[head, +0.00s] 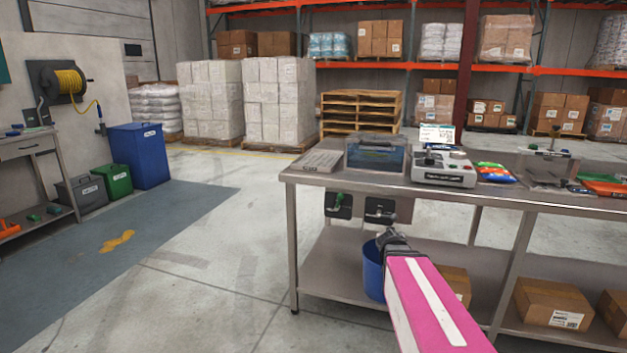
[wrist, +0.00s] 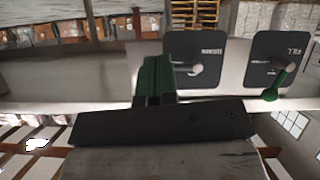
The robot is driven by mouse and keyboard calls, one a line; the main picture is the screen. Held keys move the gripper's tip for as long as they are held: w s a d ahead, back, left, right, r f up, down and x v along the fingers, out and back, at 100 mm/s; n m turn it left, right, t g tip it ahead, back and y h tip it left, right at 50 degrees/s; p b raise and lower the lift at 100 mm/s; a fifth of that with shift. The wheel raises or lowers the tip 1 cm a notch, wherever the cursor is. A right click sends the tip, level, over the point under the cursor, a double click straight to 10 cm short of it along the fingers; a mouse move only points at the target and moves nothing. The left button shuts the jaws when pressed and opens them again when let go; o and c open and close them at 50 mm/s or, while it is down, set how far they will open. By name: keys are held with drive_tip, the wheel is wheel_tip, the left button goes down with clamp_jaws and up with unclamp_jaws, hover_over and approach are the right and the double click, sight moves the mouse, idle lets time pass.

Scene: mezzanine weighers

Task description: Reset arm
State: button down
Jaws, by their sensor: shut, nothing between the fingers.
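My pink arm reaches in from the lower right of the head view, and my gripper (head: 388,236) is just below the front edge of the steel table (head: 460,193). In the wrist view my gripper (wrist: 160,68) has its fingers together with nothing held. Two dark lever plates hang under the table edge. The left plate (head: 333,212) has a green-handled lever (head: 339,199); in the wrist view this plate (wrist: 277,50) reads FILL upside down. The other plate (head: 381,204), with a pale knob (wrist: 196,68), is close to my fingers. I cannot tell whether they touch it.
A clear-lidded box (head: 376,153) and a grey control unit (head: 443,170) stand on the table. A blue bucket (head: 373,272) and cartons (head: 553,304) sit on the lower shelf. Open floor (head: 215,275) lies left of the table. Blue (head: 140,155) and green (head: 115,181) bins stand farther left.

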drive_tip(key=s+a+f+n+g+y, duration=0.1)
drive_tip(key=s+a+f+g, duration=0.25)
drive_tip(key=s, duration=0.35)
drive_tip(key=s+a+f+g+y, duration=0.2)
drive_tip(key=s+a+f+g, duration=0.15)
drive_tip(key=s+f, duration=0.2)
drive_tip(key=s+a+f+n+g+y, duration=0.1)
drive_tip(key=s+a+f+g, duration=0.3)
drive_tip(key=s, duration=0.4)
drive_tip(key=m+t+y, duration=0.8)
drive_tip(key=t+y, duration=0.1)
drive_tip(key=t, duration=0.2)
approach(343, 196)
drive_tip(key=x, duration=0.7)
drive_tip(key=shift+w+f, duration=0.15)
drive_tip(key=shift+w, duration=0.05)
drive_tip(key=shift+a, duration=0.1)
